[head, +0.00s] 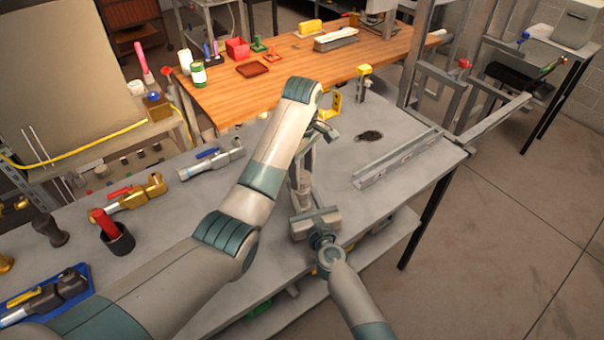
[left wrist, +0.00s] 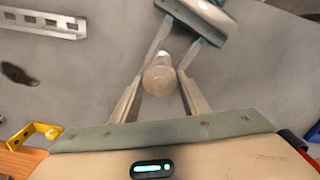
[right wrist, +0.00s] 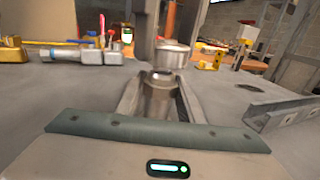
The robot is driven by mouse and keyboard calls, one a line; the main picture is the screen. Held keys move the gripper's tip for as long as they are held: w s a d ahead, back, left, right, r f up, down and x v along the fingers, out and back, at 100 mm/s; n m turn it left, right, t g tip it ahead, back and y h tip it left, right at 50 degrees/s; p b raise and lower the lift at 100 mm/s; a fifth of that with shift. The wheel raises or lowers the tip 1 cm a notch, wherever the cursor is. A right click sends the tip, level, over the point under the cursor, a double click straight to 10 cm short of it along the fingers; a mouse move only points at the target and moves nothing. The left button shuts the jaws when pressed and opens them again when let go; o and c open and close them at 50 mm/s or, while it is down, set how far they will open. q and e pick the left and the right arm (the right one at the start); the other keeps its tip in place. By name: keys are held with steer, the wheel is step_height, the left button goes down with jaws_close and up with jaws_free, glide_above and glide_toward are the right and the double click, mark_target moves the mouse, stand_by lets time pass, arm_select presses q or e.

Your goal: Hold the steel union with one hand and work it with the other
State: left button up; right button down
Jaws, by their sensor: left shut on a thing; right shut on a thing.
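The steel union (left wrist: 160,78) shows its round end between the fingers in the left wrist view. In the right wrist view its bright collar (right wrist: 172,56) stands above a narrower steel body. My left gripper (head: 306,163) reaches down from above and is shut on the union. My right gripper (head: 302,192) comes in from the front, low over the grey bench (head: 385,225), and is shut on the union's lower part. In the head view the fingers and my left arm hide most of the union.
A slotted metal channel (head: 398,160) lies right of the grippers. A yellow bracket (head: 336,104) stands behind them. A silver valve with a blue lever (head: 212,162), a brass valve (head: 132,198) and a black cup (head: 117,240) stand left. A wooden table (head: 290,75) is behind.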

mark_target(302, 176)
arm_select(q)
steer(key=shift+w+r, duration=0.1)
steer(key=shift+r, duration=0.05)
steer(key=shift+w+d+r, duration=0.1)
steer(key=shift+w+r, duration=0.1)
steer(key=shift+r, duration=0.5)
steer(key=shift+s+r, duration=0.3)
steer(key=shift+r, duration=0.9)
arm_select(e)
steer(key=c, duration=1.1)
jaws_free()
arm_select(q)
steer(key=shift+r+p, duration=0.4)
arm_select(e)
steer(key=v, duration=1.2)
